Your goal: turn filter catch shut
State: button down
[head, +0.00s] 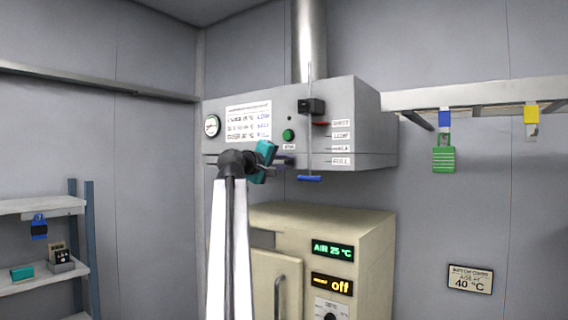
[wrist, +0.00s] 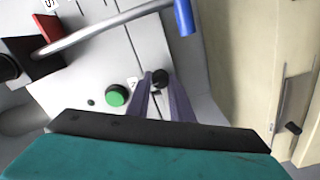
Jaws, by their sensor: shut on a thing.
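The filter catch (wrist: 160,77) is a small dark knob on the grey hood's front, in the wrist view. My gripper's two purple-grey fingers (wrist: 162,99) reach up to it and are shut on it. In the head view my gripper (head: 286,161) is at the lower front of the grey hood (head: 360,130), below the green button (head: 288,135). The catch is hidden or too small to make out there. How far the catch is turned cannot be told.
A thin rod with a blue handle (head: 309,178) hangs from a black block (head: 311,106) just right of my gripper. A beige oven (head: 375,235) stands below. A shelf (head: 45,205) is at the left, and a rail with coloured tags (head: 470,96) is at the right.

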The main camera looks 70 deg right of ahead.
jog(key=c, duration=1.6)
grip_release()
jog(key=shift+r, duration=0.1)
jog(key=shift+o, duration=0.2)
jog(key=shift+w, duration=0.1)
jog(key=b+v, duration=0.4)
jog(key=v, duration=0.9)
jog(key=shift+a, duration=0.4)
